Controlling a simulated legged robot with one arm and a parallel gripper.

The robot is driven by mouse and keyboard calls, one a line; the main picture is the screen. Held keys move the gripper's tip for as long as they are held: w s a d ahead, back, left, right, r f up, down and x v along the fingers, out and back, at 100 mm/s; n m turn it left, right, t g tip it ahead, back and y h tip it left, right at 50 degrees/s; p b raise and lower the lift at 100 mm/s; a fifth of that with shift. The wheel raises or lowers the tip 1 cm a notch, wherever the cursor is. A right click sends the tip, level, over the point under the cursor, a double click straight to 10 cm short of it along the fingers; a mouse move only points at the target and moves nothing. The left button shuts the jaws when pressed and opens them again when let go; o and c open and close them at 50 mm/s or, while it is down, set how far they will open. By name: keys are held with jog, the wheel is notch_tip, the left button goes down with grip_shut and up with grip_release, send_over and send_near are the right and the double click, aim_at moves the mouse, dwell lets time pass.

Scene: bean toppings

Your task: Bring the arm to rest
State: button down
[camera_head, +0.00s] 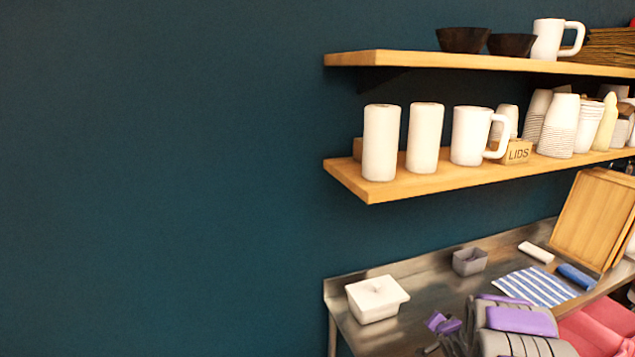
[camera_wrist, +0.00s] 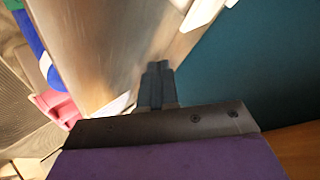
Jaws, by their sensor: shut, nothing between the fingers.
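My gripper (camera_wrist: 158,70) shows in the wrist view as two dark fingers pressed together, with nothing between them. Behind the fingers are a dark grey plate and a purple part of my own. In the head view my grey and purple arm is at the bottom right, in front of the metal counter (camera_head: 415,288). A small purple and grey part of my arm shows just left of it; the fingers cannot be made out clearly there.
Above is a lower wooden shelf (camera_head: 400,188) with cups, and an upper shelf (camera_head: 420,61). The left is bare dark wall (camera_head: 160,180).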

jog(key=s+a+r+n+g+h+b, duration=0.1)
jog(key=s+a+r+n+g, duration=0.25)
jog(key=s, duration=0.75)
jog(key=s+a+r+g+h, duration=0.1)
jog(key=s+a+r+g, duration=0.25)
jog(key=s+r, duration=0.5)
jog(key=s+a+n+g+y, duration=0.1)
jog(key=s+a, duration=0.3)
jog(key=s, duration=0.7)
jog(key=s+a+r+n+g+y, duration=0.1)
jog(key=s+a+n+g, duration=0.2)
jog(key=s, duration=0.8)
jog(key=s+a+n+g+b, duration=0.1)
jog(key=s+a, duration=0.4)
jog(key=s, duration=0.6)
jog(key=shift+s+a+r+n+g+y, duration=0.35)
jog(key=shift+a+r+n+g+y, duration=0.05)
jog(key=shift+n+g, duration=0.15)
jog(key=shift+a, duration=0.15)
